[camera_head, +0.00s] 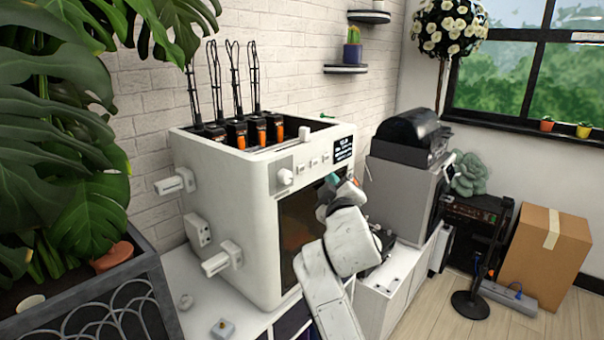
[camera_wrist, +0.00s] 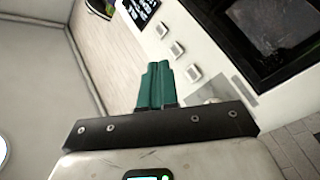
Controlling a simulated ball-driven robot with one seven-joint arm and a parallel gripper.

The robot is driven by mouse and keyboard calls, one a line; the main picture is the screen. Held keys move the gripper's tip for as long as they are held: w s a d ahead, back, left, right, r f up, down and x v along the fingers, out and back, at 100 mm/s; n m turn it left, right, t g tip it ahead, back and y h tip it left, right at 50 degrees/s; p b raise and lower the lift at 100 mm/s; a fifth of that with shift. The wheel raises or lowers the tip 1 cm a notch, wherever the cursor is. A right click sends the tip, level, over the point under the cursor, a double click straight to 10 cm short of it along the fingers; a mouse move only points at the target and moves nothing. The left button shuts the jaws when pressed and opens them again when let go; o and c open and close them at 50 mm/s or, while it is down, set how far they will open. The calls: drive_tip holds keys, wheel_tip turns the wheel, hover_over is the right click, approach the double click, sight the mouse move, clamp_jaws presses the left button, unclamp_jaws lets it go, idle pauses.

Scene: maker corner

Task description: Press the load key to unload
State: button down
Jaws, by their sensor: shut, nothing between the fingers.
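The white machine (camera_head: 225,180) stands on a white cabinet. Its upper front carries a row of three small square keys (camera_head: 314,162), with a knob (camera_head: 285,176) to their left and a black label (camera_head: 343,148) to their right. In the wrist view the same keys (camera_wrist: 176,48) lie just beyond and right of the fingertips. I cannot read which one is the load key. My gripper (camera_head: 333,180) has teal fingers, pressed together and empty, in front of the panel below the keys. The shut fingers also show in the wrist view (camera_wrist: 157,68), seemingly apart from the keys.
Several black-and-orange holders (camera_head: 257,130) with tall wires stand in the machine's top. The dark door window (camera_head: 298,222) is partly behind my arm. A large leafy plant (camera_head: 90,215) crowds the left. A grey unit (camera_head: 395,190) stands at right, with a cardboard box (camera_head: 545,255) beyond.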

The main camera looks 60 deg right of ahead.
drive_tip(key=shift+w+d+b, duration=0.2)
drive_tip(key=shift+w+b, duration=0.05)
drive_tip(key=shift+w, duration=0.7)
drive_tip(key=shift+w+d+b, duration=0.25)
drive_tip(key=shift+w+b, duration=0.05)
drive_tip(key=shift+w, duration=0.6)
drive_tip(key=shift+w+d+b, duration=0.2)
drive_tip(key=shift+w+b, duration=0.05)
drive_tip(key=shift+w, duration=0.7)
drive_tip(key=shift+w, duration=0.1)
drive_tip(key=shift+w+d, duration=0.1)
drive_tip(key=shift+w, duration=0.2)
drive_tip(key=shift+w+d, duration=0.1)
drive_tip(key=shift+w, duration=0.25)
idle(0.4)
idle(0.4)
drive_tip(key=shift+s+a, duration=0.2)
drive_tip(key=shift+s, duration=0.55)
drive_tip(key=shift+s+p, duration=0.1)
drive_tip(key=shift+p, duration=0.2)
drive_tip(key=shift+s+a+p, duration=0.2)
drive_tip(key=shift+s+p, duration=0.15)
drive_tip(key=shift+s, duration=0.45)
drive_tip(key=shift+s+a+p, duration=0.2)
drive_tip(key=shift+s+p, duration=0.1)
drive_tip(key=shift+s, duration=0.45)
drive_tip(key=shift+s+a+p, duration=0.2)
drive_tip(key=shift+s+p, duration=0.15)
drive_tip(key=shift+s, duration=0.45)
